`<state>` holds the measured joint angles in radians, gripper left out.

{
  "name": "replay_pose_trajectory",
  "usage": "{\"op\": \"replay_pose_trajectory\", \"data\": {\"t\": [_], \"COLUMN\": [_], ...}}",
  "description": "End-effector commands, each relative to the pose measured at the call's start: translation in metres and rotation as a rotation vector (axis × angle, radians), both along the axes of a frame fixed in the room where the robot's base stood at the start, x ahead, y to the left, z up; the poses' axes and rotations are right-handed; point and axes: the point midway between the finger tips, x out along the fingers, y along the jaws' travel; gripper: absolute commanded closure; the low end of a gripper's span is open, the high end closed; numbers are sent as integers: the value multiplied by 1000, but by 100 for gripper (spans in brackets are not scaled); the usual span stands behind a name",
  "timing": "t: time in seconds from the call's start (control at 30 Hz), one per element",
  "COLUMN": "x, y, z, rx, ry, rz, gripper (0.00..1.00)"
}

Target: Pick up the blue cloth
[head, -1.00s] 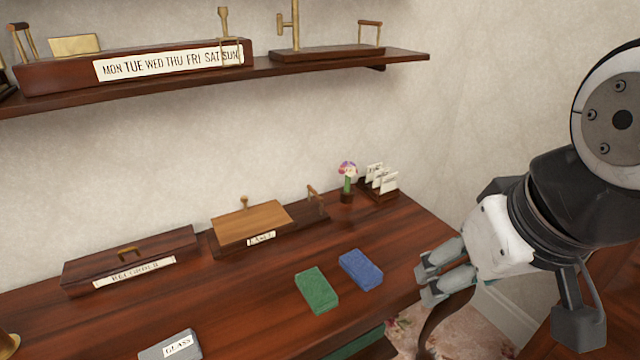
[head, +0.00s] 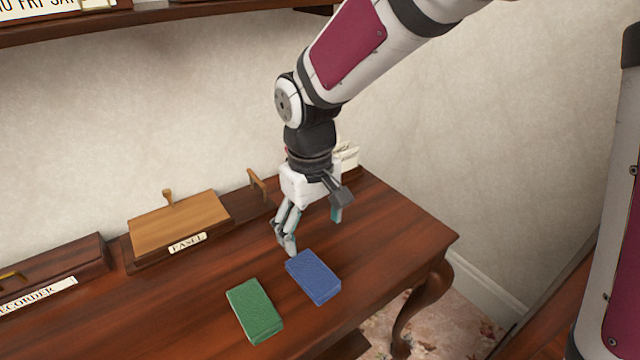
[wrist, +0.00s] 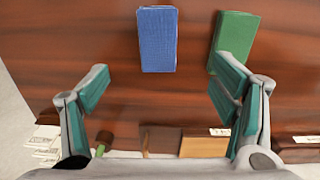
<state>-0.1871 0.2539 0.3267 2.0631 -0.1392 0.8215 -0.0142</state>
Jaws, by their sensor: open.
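The blue cloth (head: 313,277) is a flat folded block lying on the wooden desk. It also shows in the wrist view (wrist: 157,40), at the top and between the lines of my two fingers. My gripper (head: 312,232) is open and empty above the desk, just behind the blue cloth and not touching it. In the wrist view my gripper (wrist: 160,85) has its fingers spread wide. A similar green block (head: 255,311) lies to the left of the blue cloth, a small gap apart.
The desk (head: 385,245) has free room to the right of the cloth. A box labelled EASEL (head: 180,222) and one labelled RECORDER (head: 50,275) stand along the wall. Letters in a holder (head: 347,156) are behind my gripper. A shelf (head: 150,18) hangs above.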

Motion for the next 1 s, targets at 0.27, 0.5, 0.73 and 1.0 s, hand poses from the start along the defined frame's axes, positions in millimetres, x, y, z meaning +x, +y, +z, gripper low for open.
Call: {"op": "replay_pose_trajectory", "data": {"t": [0.27, 0.5, 0.73, 1.0], "x": [5, 5, 5, 8], "y": [19, 18, 18, 15], "z": [-33, -78, -105, -130], "rx": [7, 7, 8, 6], "ry": [32, 33, 30, 32], "rz": [41, 39, 38, 38], "gripper": [20, 20, 20, 20]}}
